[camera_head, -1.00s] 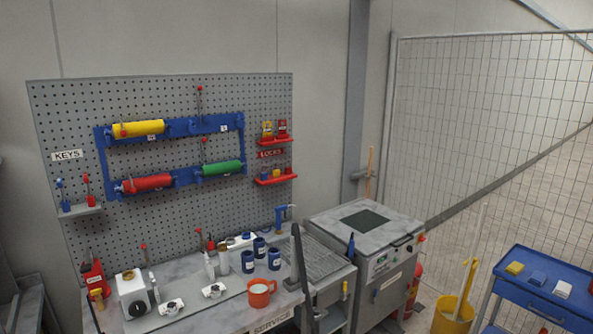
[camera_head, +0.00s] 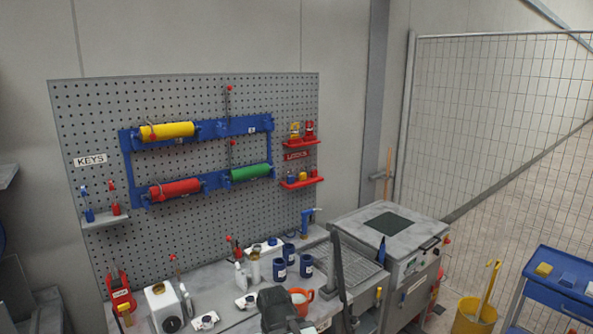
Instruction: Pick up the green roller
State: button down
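The green roller (camera_head: 250,173) rests in the lower right slot of the blue rack (camera_head: 128,160) on the grey pegboard. A red roller (camera_head: 175,188) lies to its left in the same row, and a yellow roller (camera_head: 167,131) lies in the upper row. A dark part of my arm rises into the bottom of the view in front of the workbench, well below and apart from the rack. I cannot make out the fingertips of my gripper or whether it holds anything.
The workbench below holds dark blue cups (camera_head: 280,268), an orange mug (camera_head: 301,300), white bottles and small fittings. A red lock shelf (camera_head: 302,183) is right of the rack. A grey machine (camera_head: 390,250) stands right of the bench, with a yellow bucket (camera_head: 474,316) and blue cart (camera_head: 560,290) beyond.

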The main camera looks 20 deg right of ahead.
aim_at(239, 174)
jog(key=z, duration=0.2)
jog(key=i, duration=1)
jog(key=u, duration=0.1)
